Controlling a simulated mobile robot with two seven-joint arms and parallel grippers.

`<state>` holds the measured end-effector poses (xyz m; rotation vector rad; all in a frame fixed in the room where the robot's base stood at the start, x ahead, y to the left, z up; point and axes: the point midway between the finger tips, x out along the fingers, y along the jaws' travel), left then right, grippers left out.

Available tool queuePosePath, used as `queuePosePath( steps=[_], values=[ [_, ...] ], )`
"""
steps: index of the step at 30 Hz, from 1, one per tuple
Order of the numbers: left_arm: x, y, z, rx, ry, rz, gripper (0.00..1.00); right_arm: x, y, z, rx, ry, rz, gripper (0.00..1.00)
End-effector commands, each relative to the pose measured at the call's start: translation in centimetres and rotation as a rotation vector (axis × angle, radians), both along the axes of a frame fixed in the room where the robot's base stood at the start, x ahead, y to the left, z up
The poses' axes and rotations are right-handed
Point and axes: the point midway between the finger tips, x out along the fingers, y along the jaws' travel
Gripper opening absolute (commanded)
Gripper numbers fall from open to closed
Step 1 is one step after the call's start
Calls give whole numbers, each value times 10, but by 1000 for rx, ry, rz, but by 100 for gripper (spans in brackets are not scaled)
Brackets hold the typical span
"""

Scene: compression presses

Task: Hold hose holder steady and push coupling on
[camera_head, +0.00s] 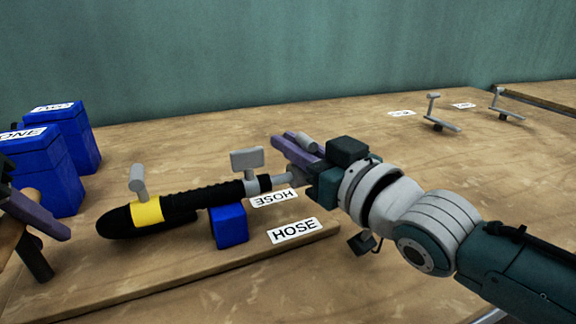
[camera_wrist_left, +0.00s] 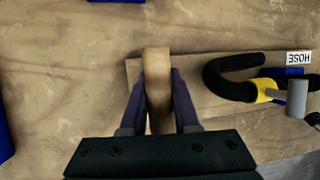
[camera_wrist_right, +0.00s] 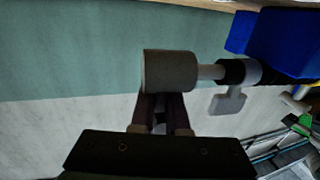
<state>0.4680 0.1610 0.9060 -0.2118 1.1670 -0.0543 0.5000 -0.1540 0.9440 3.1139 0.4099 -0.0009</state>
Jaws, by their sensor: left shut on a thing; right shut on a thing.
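The hose holder is a wooden board (camera_head: 185,270) with a blue block (camera_head: 229,226) on it. A black hose (camera_head: 205,199) with a yellow band (camera_head: 147,209) lies along it. My left gripper (camera_wrist_left: 158,95) is shut on an upright wooden piece (camera_wrist_left: 157,62) at the board's end; it is partly cut off in the head view. My right gripper (camera_wrist_right: 162,108) is shut on a grey coupling (camera_wrist_right: 170,71). The coupling's thin stem (camera_wrist_right: 210,72) lines up with and appears to meet the hose's collared end; how far it is in I cannot tell.
Two blue bins (camera_head: 72,138) stand at the left. A grey clamp with a flat tab (camera_head: 247,159) sits near the hose end. HOSE labels (camera_head: 294,231) lie on the holder. Two grey T-shaped parts (camera_head: 436,112) stand at the back right. The table's middle is clear.

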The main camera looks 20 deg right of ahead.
Motion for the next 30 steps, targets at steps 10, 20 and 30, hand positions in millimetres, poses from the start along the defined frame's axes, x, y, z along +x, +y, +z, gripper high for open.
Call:
queuePosePath(
  steps=[10, 20, 30],
  values=[
    [-1, -1, -2, -1, 3, -2, 0, -1, 14, 3, 5, -8, 5, 0],
    [-1, -1, -2, -1, 2, -3, 0, -2, 24, 2, 4, -8, 6, 0],
    [-1, -2, -2, -1, 3, -3, 0, -2, 32, 2, 4, -6, 5, 18]
  ],
)
